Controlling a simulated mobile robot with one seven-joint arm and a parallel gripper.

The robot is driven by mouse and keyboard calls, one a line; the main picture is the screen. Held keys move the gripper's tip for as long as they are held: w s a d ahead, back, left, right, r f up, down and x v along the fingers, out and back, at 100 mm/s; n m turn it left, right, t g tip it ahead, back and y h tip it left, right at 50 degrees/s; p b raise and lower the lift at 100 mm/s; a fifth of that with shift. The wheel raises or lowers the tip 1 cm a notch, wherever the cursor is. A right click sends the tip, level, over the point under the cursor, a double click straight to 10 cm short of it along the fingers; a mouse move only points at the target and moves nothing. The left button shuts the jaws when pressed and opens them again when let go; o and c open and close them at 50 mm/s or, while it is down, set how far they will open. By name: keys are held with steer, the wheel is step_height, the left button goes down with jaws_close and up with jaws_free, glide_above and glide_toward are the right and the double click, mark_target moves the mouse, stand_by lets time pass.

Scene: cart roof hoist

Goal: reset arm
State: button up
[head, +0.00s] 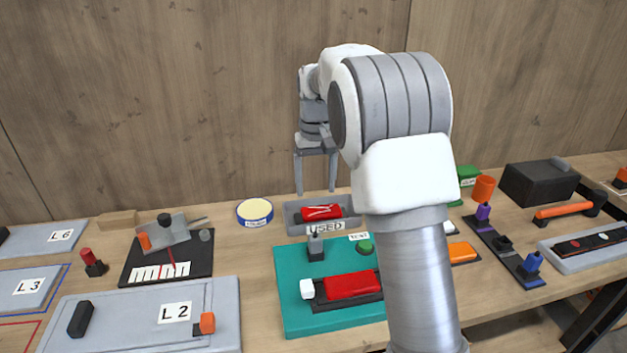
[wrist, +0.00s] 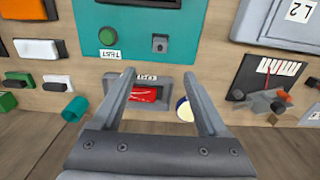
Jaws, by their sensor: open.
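My gripper (head: 315,172) is open and empty in the head view, its fingers pointing down above the grey tray labelled USED (head: 294,217). A red block with a pale mark (head: 321,212) lies in that tray. In the wrist view my gripper (wrist: 166,75) has its two fingers spread on either side of the tray, with the red block (wrist: 145,93) seen between them. The fingers look apart from the block. My arm hides part of the bench right of the tray.
A teal test board (head: 290,270) with a red block (head: 350,284) stands in front of the tray. Grey panel L 2 (head: 130,315) lies front left. A dark box (head: 538,184) stands at right. A wooden wall closes the back.

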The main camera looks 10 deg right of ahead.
steer(key=s+r+t, duration=0.3)
steer(key=s+r, duration=0.7)
steer(key=s, duration=0.6)
steer(key=s+f+t, duration=0.2)
steer(key=s+f, duration=0.1)
steer(key=s, duration=1.3)
steer(key=shift+s+t, duration=0.2)
steer(key=shift+t, duration=0.1)
steer(key=shift+d+f, duration=0.1)
steer(key=shift+d, duration=0.05)
